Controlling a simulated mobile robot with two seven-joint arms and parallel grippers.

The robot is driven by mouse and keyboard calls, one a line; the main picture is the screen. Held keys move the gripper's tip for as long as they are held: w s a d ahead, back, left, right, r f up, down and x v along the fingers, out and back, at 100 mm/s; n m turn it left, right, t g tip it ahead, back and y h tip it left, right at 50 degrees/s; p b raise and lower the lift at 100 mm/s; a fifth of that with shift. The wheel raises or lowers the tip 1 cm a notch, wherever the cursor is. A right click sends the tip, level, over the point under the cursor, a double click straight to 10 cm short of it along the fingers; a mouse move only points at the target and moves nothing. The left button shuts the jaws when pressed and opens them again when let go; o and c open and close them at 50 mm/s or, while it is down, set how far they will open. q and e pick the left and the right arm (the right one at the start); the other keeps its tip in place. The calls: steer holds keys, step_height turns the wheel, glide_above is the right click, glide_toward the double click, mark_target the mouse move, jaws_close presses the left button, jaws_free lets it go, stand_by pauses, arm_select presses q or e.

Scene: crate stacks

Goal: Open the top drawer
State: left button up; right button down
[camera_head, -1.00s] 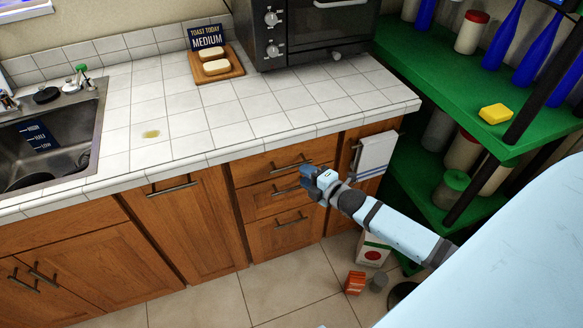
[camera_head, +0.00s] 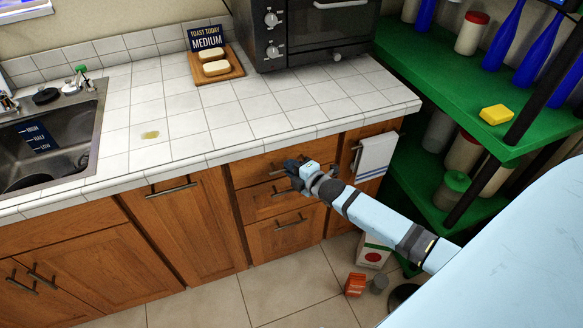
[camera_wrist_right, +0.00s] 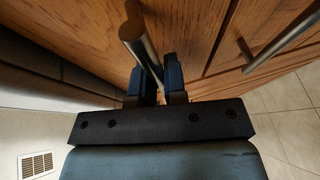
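The top drawer (camera_head: 252,172) is a wooden front just under the tiled counter, and it looks closed. Its metal bar handle (camera_wrist_right: 138,38) shows large in the right wrist view; in the head view my gripper partly covers it. My right gripper (camera_head: 293,170) is at this handle. In the right wrist view its two dark fingers (camera_wrist_right: 154,78) stand close together, one on each side of the bar, and look shut on it. The exact contact is partly hidden. My left gripper is not in view.
Two more drawer fronts, such as the bottom one (camera_head: 285,232), lie below. A towel (camera_head: 377,155) hangs on the right door. Green shelves (camera_head: 440,95) stand at right. Tiled floor (camera_head: 250,290) in front is mostly clear.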

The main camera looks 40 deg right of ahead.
arm_select(q)
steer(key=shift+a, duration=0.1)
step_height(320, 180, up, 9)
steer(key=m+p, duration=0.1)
steer(key=p, duration=0.9)
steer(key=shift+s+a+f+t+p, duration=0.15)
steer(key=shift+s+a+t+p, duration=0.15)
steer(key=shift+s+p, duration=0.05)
arm_select(e)
steer(key=s+a, duration=0.3)
steer(key=s, duration=1.2)
steer(key=s+a, duration=0.4)
steer(key=s, duration=1.2)
steer(key=shift+s+a, duration=0.3)
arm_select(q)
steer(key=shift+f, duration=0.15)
arm_select(e)
steer(key=c, duration=1.2)
jaws_free()
